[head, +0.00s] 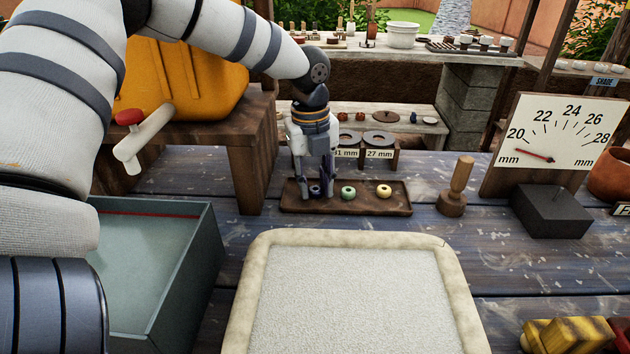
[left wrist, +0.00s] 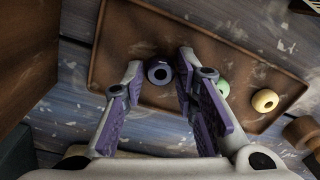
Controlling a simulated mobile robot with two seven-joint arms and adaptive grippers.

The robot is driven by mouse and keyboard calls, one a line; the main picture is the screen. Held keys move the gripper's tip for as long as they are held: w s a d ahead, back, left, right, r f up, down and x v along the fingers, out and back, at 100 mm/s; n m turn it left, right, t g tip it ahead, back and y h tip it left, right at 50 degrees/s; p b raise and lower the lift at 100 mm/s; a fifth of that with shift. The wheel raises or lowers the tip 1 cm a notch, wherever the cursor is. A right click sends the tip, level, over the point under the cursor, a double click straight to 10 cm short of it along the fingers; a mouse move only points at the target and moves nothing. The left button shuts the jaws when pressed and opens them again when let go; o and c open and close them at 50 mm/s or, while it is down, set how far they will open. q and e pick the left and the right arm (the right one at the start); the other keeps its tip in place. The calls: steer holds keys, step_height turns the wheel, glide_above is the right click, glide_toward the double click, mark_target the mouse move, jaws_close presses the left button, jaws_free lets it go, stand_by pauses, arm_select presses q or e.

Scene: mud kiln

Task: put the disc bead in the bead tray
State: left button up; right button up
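The bead tray (head: 366,207) is a shallow brown tray on the blue-grey plank table. A dark blue bead (head: 315,190) lies in its left part, a green bead (head: 348,192) in the middle and a cream-yellow bead (head: 384,191) to the right. I cannot tell by name which is the disc bead. My left gripper (head: 317,192) points down over the tray's left part. In the left wrist view its fingers stand apart, with the blue bead (left wrist: 160,72) between the tips; a gap shows at the left finger. My right gripper is out of view.
A pale padded-rim tray (head: 453,262) fills the front middle. A blue-grey bin (head: 185,290) stands at left, near a wooden stand (head: 250,150). A wooden stamp (head: 456,187) and a dial board (head: 555,135) stand at right. Ring gauges (head: 381,139) stand behind the bead tray.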

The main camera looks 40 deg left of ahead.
mark_target(312, 190)
arm_select(q)
steer(key=shift+o, duration=0.8)
steer(key=shift+r, duration=0.1)
step_height(312, 190, up, 12)
steer(key=p, duration=0.1)
steer(key=shift+s+a, duration=0.15)
steer(key=shift+s, duration=0.1)
steer(key=shift+r, duration=0.1)
